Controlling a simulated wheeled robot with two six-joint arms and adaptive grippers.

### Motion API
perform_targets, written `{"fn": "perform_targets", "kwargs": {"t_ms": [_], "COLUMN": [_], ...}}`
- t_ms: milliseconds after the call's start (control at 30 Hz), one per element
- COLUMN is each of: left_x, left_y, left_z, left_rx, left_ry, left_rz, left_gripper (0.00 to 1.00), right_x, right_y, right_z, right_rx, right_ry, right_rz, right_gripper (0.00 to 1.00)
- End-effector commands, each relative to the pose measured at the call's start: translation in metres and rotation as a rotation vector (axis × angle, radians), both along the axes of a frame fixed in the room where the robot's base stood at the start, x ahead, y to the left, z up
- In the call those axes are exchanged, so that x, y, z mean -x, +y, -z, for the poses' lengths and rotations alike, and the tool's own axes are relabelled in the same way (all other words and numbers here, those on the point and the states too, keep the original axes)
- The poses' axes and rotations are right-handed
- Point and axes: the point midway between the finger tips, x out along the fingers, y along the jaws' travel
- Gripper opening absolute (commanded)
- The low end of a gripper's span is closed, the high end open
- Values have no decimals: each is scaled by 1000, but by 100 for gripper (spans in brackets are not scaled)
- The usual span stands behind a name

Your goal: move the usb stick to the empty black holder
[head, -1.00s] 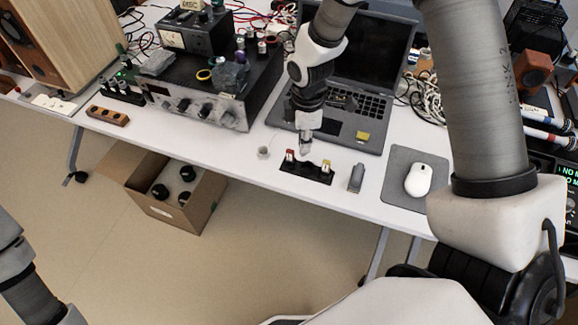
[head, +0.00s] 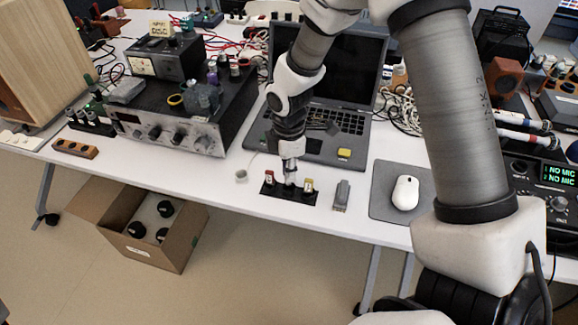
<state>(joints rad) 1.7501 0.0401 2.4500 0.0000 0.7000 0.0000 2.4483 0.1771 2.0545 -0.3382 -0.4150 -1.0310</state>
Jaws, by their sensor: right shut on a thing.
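My right gripper (head: 290,172) points down over the middle of a black holder strip (head: 276,193) on the white table. It is shut on a small pale thing, which I take to be the usb stick; the fingers mostly hide it. I cannot tell whether it touches the strip. A red-topped piece (head: 269,177) stands at the strip's left end and a yellow-topped piece (head: 308,187) stands toward its right end. My left gripper is out of view.
A grey oblong object (head: 341,195) lies right of the strip, then a white mouse (head: 405,192) on a grey mat (head: 384,207). An open laptop (head: 352,143) is behind. A small pale ring (head: 241,175) lies left. A cardboard box (head: 185,243) stands on the floor.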

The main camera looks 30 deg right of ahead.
Motion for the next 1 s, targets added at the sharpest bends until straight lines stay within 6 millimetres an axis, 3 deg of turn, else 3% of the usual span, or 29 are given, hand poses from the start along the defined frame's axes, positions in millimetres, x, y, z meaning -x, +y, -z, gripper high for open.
{"fn": "perform_targets", "kwargs": {"t_ms": [1000], "left_x": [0], "left_y": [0], "left_z": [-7], "left_rx": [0], "left_ry": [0], "left_rz": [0], "left_gripper": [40], "right_x": [0], "right_y": [0], "right_z": [2], "right_rx": [-1], "right_ry": [-1], "right_rz": [0], "right_gripper": [0]}}
